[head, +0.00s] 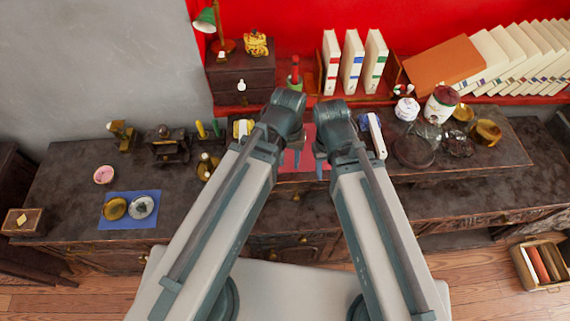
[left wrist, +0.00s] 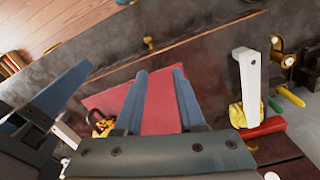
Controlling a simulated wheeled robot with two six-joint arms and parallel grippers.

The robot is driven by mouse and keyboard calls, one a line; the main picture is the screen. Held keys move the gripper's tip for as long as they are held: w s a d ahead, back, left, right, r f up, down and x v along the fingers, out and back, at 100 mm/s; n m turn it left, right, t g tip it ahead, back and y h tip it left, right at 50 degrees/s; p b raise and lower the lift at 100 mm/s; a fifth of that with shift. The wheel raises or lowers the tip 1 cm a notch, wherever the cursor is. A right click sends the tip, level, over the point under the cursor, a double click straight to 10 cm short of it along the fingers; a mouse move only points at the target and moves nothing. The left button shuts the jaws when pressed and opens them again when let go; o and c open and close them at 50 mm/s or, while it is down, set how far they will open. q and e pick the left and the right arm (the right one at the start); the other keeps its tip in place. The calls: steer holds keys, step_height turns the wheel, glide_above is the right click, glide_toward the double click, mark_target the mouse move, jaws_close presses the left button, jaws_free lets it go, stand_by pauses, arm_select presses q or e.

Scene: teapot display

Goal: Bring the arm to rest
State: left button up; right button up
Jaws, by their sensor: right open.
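My two arms reach forward over the dark table, side by side. My left gripper (left wrist: 163,84) shows in the left wrist view with its two fingers apart and nothing between them, above a red mat (left wrist: 122,98). In the head view the left gripper is mostly hidden behind its own arm. My right gripper (head: 321,166) hangs close beside it over the same red mat (head: 292,160). It is open, and I see nothing held in it. A blue finger of it shows at the left of the left wrist view.
A blue mat (head: 129,221) with a brass and a silver round piece lies on the left. Glass and brass pieces, a white jar (head: 407,109) and a red-topped jar (head: 441,104) stand on the right. White binders (head: 353,62) stand at the back. The table's left front is mostly clear.

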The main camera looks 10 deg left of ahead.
arm_select(q)
steer(key=s+m, duration=0.1)
steer(key=s+m+y, duration=0.1)
steer(key=shift+s+a+m+y, duration=0.1)
steer(key=shift+a+m+y, duration=0.2)
steer(key=shift+a, duration=0.1)
